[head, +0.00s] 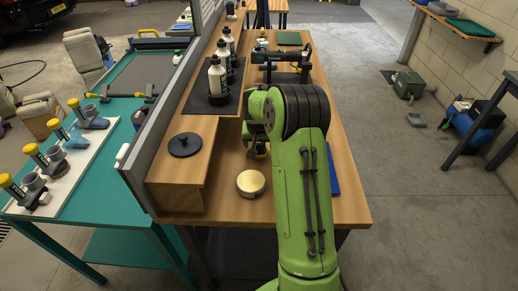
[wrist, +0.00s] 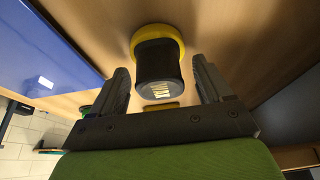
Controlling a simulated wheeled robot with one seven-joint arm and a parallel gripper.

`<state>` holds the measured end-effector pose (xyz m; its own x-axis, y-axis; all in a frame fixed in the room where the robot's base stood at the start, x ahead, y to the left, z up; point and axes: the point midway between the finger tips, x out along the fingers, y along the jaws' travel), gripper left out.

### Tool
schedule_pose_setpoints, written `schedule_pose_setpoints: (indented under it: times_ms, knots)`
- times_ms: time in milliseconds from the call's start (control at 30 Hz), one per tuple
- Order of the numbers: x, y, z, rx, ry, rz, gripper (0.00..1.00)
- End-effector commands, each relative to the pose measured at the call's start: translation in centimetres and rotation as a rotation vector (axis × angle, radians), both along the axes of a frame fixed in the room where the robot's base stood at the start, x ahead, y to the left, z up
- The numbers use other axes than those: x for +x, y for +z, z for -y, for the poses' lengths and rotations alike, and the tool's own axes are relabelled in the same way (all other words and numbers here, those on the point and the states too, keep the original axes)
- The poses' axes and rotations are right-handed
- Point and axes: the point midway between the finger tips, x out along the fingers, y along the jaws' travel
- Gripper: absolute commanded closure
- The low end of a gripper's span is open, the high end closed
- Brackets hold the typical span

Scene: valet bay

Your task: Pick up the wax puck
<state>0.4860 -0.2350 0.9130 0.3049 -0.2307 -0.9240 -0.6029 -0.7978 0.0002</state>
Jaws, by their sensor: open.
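What looks like the wax puck (wrist: 157,65), a dark cylindrical grip on a round yellow base, is on the wooden bench in the wrist view. My gripper (wrist: 163,82) is open, with one finger on each side of the dark grip and visible gaps between. I cannot tell how far the fingertips reach along it. In the head view my gripper (head: 257,152) is low over the bench, and my arm hides most of what is under it.
A round cream-topped tin (head: 251,182) stands near the bench's front edge. A black knobbed disc (head: 185,145) lies on a raised wooden box at the left. Several bottles stand on a dark mat (head: 198,105) behind. A blue flat object (head: 333,175) lies right of my arm.

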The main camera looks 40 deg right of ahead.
Motion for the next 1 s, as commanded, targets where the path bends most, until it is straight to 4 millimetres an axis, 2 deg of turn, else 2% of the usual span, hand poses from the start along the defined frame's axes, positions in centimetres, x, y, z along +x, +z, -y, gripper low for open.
schedule_pose_setpoints:
  times_ms: [67,433,633,733,1000]
  knots:
    - [0.0,0.1,0.0,0.000,0.000,0.000,0.22]
    - [0.0,0.1,0.0,0.000,0.001,0.000,0.77]
    - [0.0,0.2,0.0,0.000,0.000,0.000,0.79]
    - [0.0,1.1,0.0,-0.002,0.001,0.004,0.79]
    - [0.1,7.8,0.0,-0.003,0.001,0.004,0.79]
